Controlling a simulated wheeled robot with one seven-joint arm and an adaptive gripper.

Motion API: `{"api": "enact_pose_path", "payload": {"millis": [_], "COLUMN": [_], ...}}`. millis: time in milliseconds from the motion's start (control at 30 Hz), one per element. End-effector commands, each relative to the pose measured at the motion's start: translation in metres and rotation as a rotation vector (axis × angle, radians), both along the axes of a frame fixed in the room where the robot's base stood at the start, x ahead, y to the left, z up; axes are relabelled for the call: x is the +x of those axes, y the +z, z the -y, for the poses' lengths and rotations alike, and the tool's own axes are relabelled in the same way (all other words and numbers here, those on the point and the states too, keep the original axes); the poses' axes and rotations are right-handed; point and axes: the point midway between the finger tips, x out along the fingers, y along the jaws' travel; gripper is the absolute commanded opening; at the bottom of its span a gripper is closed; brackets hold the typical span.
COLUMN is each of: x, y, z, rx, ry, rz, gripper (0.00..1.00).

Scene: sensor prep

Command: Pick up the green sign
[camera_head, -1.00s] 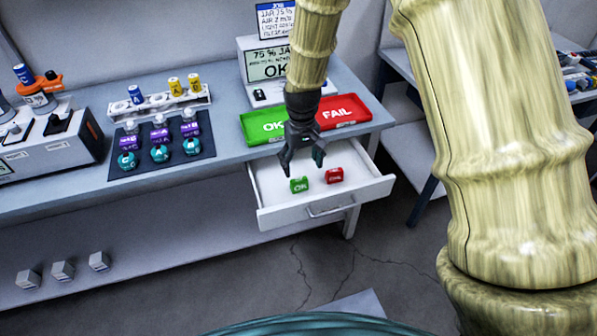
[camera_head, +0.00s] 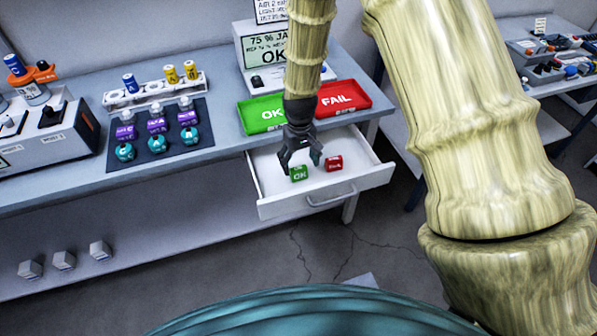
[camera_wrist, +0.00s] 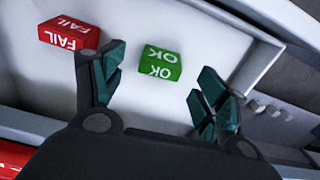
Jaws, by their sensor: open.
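The green sign (camera_head: 299,173), a small block marked OK, lies in the open white drawer (camera_head: 272,206). In the wrist view the green sign (camera_wrist: 160,66) shows between and beyond the two fingers of my gripper (camera_wrist: 160,85). My gripper (camera_head: 301,164) is open and empty. In the head view its left finger is just above and left of the green sign. A red sign (camera_head: 334,163) marked FAIL lies to the right of the green one; in the wrist view the red sign (camera_wrist: 69,33) is outside my left-hand finger.
A green OK tray (camera_head: 250,122) and a red FAIL tray (camera_head: 355,99) sit on the table above the drawer. A dark mat (camera_head: 140,166) with vials and a white rack (camera_head: 150,97) stand to the left. The drawer's walls surround both signs.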

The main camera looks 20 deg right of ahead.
Motion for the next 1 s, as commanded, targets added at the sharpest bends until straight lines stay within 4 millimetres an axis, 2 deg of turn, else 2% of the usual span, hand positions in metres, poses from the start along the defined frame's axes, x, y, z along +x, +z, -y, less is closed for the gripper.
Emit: {"api": "enact_pose_path", "payload": {"millis": [400,767,867,1000], "x": [-0.004,-0.003,-0.003,-0.003], "y": [-0.038,-0.044,-0.044,-0.044], "z": [-0.001,-0.001,-0.001,-0.001], "rx": [0.0,0.0,0.0,0.0], "ry": [0.002,0.002,0.002,0.002], "rz": [-0.002,0.0,0.0,0.0], "gripper": [0.73,0.73,0.59,0.33]}}
